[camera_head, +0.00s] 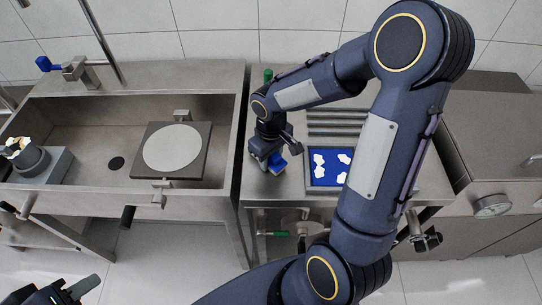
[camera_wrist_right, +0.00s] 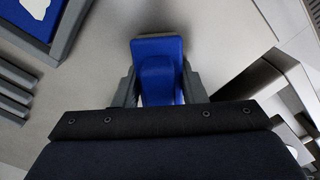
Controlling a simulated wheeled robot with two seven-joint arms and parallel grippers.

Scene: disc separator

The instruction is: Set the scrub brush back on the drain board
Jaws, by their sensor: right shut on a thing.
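The scrub brush is the blue block (camera_wrist_right: 158,48) between the two grey fingers of my right gripper (camera_wrist_right: 158,92) in the right wrist view. In the head view, the blue brush (camera_head: 277,163) shows at my right gripper (camera_head: 268,157), over the left part of the metal drain board (camera_head: 285,190). The gripper is shut on the brush. Whether the brush touches the board is hard to tell; its underside is hidden. My left gripper (camera_head: 72,291) is at the bottom left of the head view, away from the counter, with its jaw opening unclear.
A blue tray with white pieces (camera_head: 310,180) lies right of the brush, partly behind my right arm. Raised ribs (camera_head: 337,122) lie behind it. The sink (camera_head: 90,110) on the left holds a square plate with a round disc (camera_head: 172,150). A small green item (camera_head: 268,74) stands at the back.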

